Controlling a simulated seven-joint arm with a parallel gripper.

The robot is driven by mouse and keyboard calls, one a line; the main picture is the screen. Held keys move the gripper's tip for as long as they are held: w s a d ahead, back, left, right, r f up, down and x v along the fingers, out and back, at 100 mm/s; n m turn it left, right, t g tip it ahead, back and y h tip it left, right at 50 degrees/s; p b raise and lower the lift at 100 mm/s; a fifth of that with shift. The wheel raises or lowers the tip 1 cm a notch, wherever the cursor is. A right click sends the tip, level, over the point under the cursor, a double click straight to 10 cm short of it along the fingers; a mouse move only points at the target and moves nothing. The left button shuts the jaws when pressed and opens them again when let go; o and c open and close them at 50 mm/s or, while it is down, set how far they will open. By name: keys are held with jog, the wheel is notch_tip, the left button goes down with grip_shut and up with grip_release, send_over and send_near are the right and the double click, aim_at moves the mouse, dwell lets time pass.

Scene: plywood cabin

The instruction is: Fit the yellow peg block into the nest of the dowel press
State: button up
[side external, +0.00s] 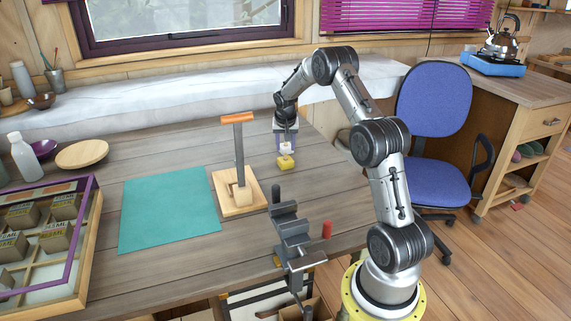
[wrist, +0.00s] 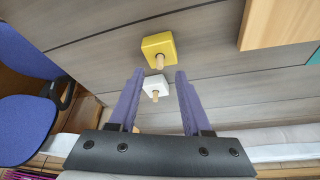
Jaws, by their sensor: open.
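The yellow peg block (side external: 286,162) sits on the table to the right of the dowel press. In the wrist view the yellow block (wrist: 158,44) is square, with a short wooden peg, just beyond the fingertips. A white peg block (wrist: 154,83) of similar form appears between the two purple fingers, behind the yellow one. My gripper (wrist: 160,72) is open and holds nothing; in the side view it (side external: 286,149) points down by the blocks. The dowel press (side external: 221,185) has a wooden base, a grey upright and an orange top bar. Its nest is not clearly visible.
A teal mat (side external: 170,209) lies left of the press. A purple-framed compartment case (side external: 92,225) is at far left. A blue chair (side external: 433,103) stands beyond the table's right edge.

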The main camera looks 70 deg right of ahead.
aim_at(286, 154)
jog(key=x, duration=0.5)
jog(key=shift+c, duration=0.3)
grip_shut()
